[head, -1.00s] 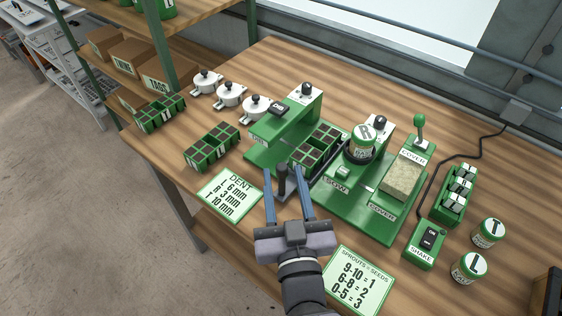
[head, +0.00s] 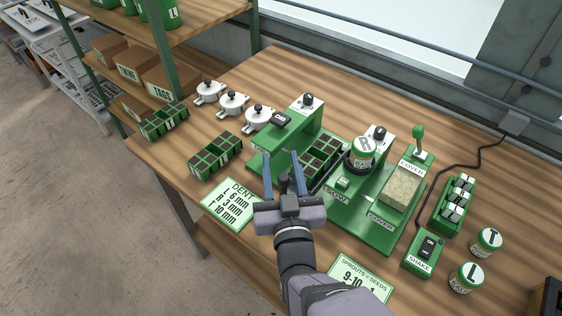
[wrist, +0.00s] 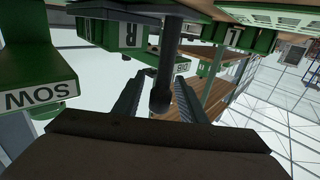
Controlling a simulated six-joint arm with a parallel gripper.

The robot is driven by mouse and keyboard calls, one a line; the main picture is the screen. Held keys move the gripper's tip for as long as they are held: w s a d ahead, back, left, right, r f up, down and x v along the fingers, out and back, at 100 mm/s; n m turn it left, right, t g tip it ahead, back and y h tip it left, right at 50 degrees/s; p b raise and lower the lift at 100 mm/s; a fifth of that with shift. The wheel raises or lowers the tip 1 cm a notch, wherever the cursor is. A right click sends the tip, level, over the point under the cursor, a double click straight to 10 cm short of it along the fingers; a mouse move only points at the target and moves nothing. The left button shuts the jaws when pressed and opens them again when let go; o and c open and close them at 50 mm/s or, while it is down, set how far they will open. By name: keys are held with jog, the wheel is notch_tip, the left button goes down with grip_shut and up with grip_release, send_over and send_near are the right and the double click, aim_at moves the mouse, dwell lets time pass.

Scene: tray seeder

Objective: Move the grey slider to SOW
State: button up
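The grey slider shows as a dark upright post (head: 284,184) at the front of the seeder; the post also shows in the wrist view (wrist: 162,85). My gripper (head: 282,155) is open, with one finger on each side of the post. The wrist view shows gaps between the post and both fingers. A green cell tray with dark soil (head: 321,152) sits behind the post, between the left press arch (head: 290,130) and the SOW station. The SOW label (head: 338,196) is right of the post; it also shows in the wrist view (wrist: 38,97). The slider's base is mostly hidden.
The R canister (head: 363,151) stands at the sow station. The COVER station (head: 401,187) is further right, with a green lever (head: 418,137). A DENT card (head: 230,205) and another cell tray (head: 214,156) lie left. A SHAKE switch box (head: 426,252) is at front right.

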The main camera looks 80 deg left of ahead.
jog(key=shift+a, duration=0.1)
grip_shut()
jog(key=w+d+b, duration=0.1)
jog(key=w+d, duration=0.2)
jog(key=shift+w+d, duration=0.3)
grip_release()
jog(key=shift+d, duration=0.1)
jog(key=d+b, duration=0.1)
jog(key=d, duration=0.6)
jog(key=shift+b, duration=0.3)
jog(key=shift+c, duration=0.2)
